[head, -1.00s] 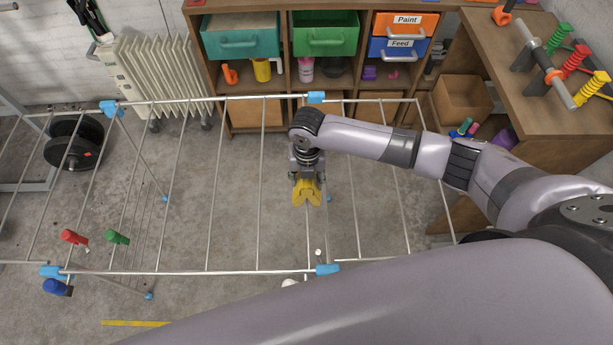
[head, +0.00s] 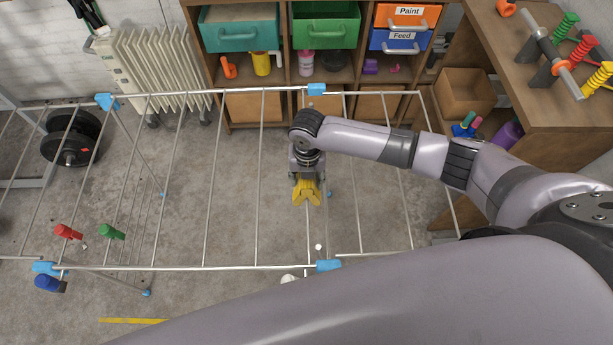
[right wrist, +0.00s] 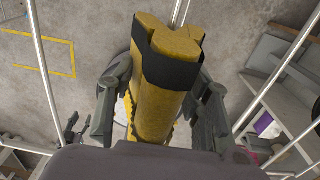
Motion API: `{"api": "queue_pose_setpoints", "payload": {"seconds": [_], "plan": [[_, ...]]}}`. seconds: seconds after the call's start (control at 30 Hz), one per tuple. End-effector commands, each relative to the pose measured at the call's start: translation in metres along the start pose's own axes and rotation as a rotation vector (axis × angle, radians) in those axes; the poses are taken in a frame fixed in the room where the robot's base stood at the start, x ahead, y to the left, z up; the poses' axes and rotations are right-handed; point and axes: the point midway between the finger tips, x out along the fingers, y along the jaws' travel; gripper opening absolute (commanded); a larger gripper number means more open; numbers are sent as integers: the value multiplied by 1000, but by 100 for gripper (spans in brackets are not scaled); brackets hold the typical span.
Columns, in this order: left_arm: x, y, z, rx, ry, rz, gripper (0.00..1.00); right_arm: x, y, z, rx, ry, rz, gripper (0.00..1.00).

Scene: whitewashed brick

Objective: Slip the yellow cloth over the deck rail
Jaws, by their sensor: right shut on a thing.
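The yellow cloth (head: 306,192) is a folded bundle hanging from my right gripper (head: 305,178), over the middle-right of a metal drying rack whose deck has thin rails (head: 260,180). In the right wrist view the cloth (right wrist: 158,115) stands between the two dark fingers (right wrist: 160,105), with a black band around its end. The gripper is shut on it. Thin rails (right wrist: 181,12) run behind the cloth's end. I cannot tell whether the cloth touches a rail.
A white radiator (head: 150,70) and a shelf unit with drawers (head: 325,28) stand behind. A wooden bench (head: 515,95) stands at right.

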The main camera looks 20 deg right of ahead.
Motion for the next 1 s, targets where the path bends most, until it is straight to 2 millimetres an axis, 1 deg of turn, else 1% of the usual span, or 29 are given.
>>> {"api": "queue_pose_setpoints", "payload": {"seconds": [0.03, 0.6, 0.93, 0.97, 1.0], "plan": [[3, 0, 0, 0, 0, 0, 40, 4, 0, 0, 0, 0, 0, 8], [18, 0, 2, 0, 0, 0, 40, 26, 0, 0, 0, 0, 0, 8], [19, 0, 2, 0, 0, 0, 40, 27, 0, 0, 0, 0, 0, 8], [19, 0, 2, 0, 0, 0, 40, 27, 0, 0, 0, 0, 0, 47], [19, 0, 2, 1, 0, 0, 40, 27, 0, 0, 0, 0, 0, 49]]}}
